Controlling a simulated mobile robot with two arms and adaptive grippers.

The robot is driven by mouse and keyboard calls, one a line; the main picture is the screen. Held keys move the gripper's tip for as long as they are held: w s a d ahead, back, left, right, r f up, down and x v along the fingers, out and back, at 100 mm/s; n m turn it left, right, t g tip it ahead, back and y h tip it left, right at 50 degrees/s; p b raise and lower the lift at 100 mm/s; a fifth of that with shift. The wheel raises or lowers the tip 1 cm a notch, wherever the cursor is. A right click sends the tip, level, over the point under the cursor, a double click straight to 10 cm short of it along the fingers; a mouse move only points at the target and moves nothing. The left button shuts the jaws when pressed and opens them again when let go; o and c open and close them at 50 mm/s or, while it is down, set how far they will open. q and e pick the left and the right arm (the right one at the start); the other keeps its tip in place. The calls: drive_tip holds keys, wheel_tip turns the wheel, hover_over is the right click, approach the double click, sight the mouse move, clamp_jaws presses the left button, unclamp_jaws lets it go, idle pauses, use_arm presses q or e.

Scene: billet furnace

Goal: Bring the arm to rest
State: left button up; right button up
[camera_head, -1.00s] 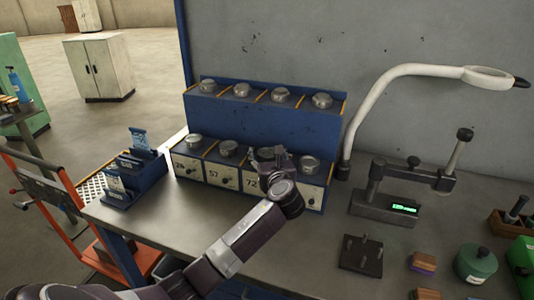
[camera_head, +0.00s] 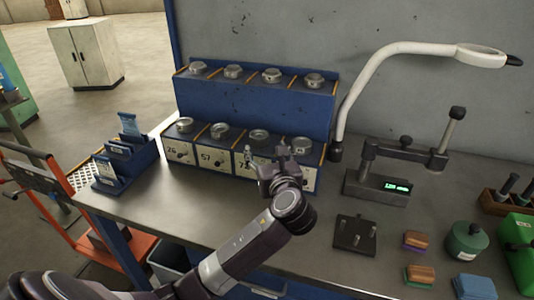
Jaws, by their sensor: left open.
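My left gripper (camera_head: 268,160) is open in the head view, at the end of my dark arm that reaches in from the lower left. It is just in front of the lower row of the blue two-tier rack (camera_head: 255,106). It partly hides the numbered front panels on the right of that row. I see nothing held between its fingers. My right gripper is not in view.
A blue card holder (camera_head: 126,168) stands at the bench's left. To the right are a gauge with a green display (camera_head: 378,188), a dark pegged plate (camera_head: 354,234), wood-topped blocks (camera_head: 419,240) and a green round container (camera_head: 467,241). A white lamp arm (camera_head: 352,95) rises behind. The bench (camera_head: 185,212) is clear at front left.

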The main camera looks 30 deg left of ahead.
use_arm(q)
drive_tip(key=shift+s+d+r, duration=0.1)
drive_tip(key=shift+s+d, duration=0.15)
drive_tip(key=shift+s, duration=0.05)
idle(0.4)
